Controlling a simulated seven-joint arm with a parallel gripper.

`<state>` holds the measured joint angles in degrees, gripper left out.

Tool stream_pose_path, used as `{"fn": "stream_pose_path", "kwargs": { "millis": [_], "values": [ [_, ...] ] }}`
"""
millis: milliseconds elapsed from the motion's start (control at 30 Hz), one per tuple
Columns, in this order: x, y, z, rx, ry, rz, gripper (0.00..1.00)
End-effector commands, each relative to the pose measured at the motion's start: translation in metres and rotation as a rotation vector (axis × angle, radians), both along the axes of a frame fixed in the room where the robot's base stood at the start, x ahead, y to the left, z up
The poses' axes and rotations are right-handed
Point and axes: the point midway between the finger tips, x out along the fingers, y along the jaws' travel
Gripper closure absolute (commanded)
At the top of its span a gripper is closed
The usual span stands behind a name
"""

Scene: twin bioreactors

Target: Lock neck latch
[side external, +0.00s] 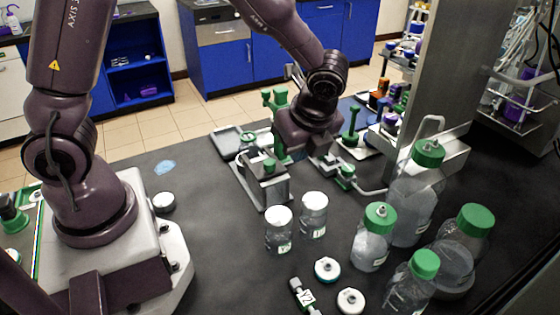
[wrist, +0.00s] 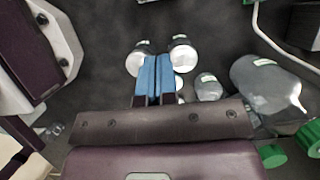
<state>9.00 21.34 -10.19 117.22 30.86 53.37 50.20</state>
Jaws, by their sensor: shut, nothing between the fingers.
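My gripper (wrist: 155,60) shows in the wrist view with its two blue fingers side by side, shut and empty. In the side external view its fingers are hard to make out below my dark wrist. A grey metal fixture with green parts (side external: 272,188) stands just left of my wrist in that view. A green knob (side external: 346,171) on a metal part sits just to the right and below my wrist. I cannot tell which part is the neck latch or whether it is locked. No latch is recognisable in the wrist view.
Two white-lidded jars (side external: 279,232) stand in front of the fixture; one also shows beside my fingers in the wrist view (wrist: 184,57). Several green-capped bottles (side external: 375,240) crowd the right front. A grey metal column (side external: 436,75) rises at right. The black bench is clear at left centre.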

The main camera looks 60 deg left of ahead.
Motion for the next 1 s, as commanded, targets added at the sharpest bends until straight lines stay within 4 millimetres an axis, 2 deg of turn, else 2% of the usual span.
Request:
{"fn": "stream_pose_path", "kwargs": {
  "millis": [167,567,800,1000],
  "values": [
    [-0.001,0.007,-0.016,0.002,0.005,0.003,1.00],
    [-0.001,0.037,-0.093,0.002,0.006,0.003,1.00],
    [-0.001,0.070,-0.092,0.000,0.000,0.004,1.00],
    [0.000,0.077,-0.092,-0.001,-0.001,0.002,1.00]
  ]
}}
